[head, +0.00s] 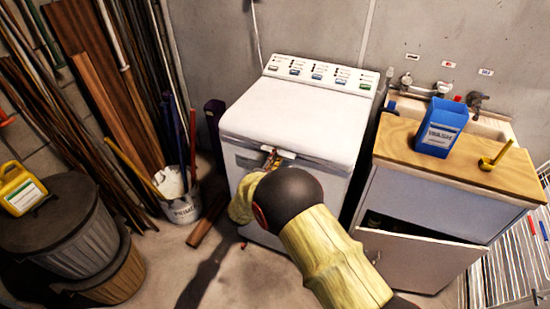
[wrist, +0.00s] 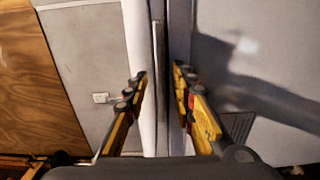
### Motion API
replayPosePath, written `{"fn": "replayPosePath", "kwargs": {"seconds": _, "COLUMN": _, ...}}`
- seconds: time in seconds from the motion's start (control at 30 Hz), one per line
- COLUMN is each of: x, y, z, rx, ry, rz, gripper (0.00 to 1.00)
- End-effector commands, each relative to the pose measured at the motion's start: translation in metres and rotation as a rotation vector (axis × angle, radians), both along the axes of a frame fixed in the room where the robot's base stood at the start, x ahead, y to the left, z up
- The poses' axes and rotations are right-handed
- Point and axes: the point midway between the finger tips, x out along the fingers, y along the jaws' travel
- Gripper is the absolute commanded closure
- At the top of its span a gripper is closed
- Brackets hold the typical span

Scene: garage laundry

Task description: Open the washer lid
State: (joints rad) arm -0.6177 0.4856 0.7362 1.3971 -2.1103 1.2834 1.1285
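The white washer (head: 250,170) stands against the back wall in the head view. Its lid (head: 290,115) lies flat and shut on top, below the control panel. My gripper (head: 272,157) is at the lid's front edge, by a pale handle-like strip (head: 283,152). My forearm and wrist hide part of the washer front. In the wrist view my gripper (wrist: 160,75) is open, with its two yellow and black fingers apart. A pale upright edge (wrist: 157,90) shows between and beyond the fingers. I cannot tell whether either finger touches it.
A wood-topped cabinet (head: 490,160) with a blue box (head: 441,128) and a yellow scoop (head: 497,156) stands close on the right. Its door (head: 425,260) seems ajar. A white bucket (head: 180,200), bins (head: 70,230) and planks (head: 100,100) crowd the left. Some floor is clear in front.

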Motion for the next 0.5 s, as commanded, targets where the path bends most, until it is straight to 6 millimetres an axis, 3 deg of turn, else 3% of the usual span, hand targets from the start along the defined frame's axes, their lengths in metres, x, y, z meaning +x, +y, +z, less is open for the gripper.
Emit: {"fn": "replayPosePath", "kwargs": {"seconds": 0.5, "x": -0.0004, "y": -0.0001, "z": -0.0004, "rx": 0.000, "ry": 0.000, "rz": 0.000, "gripper": 1.00}}
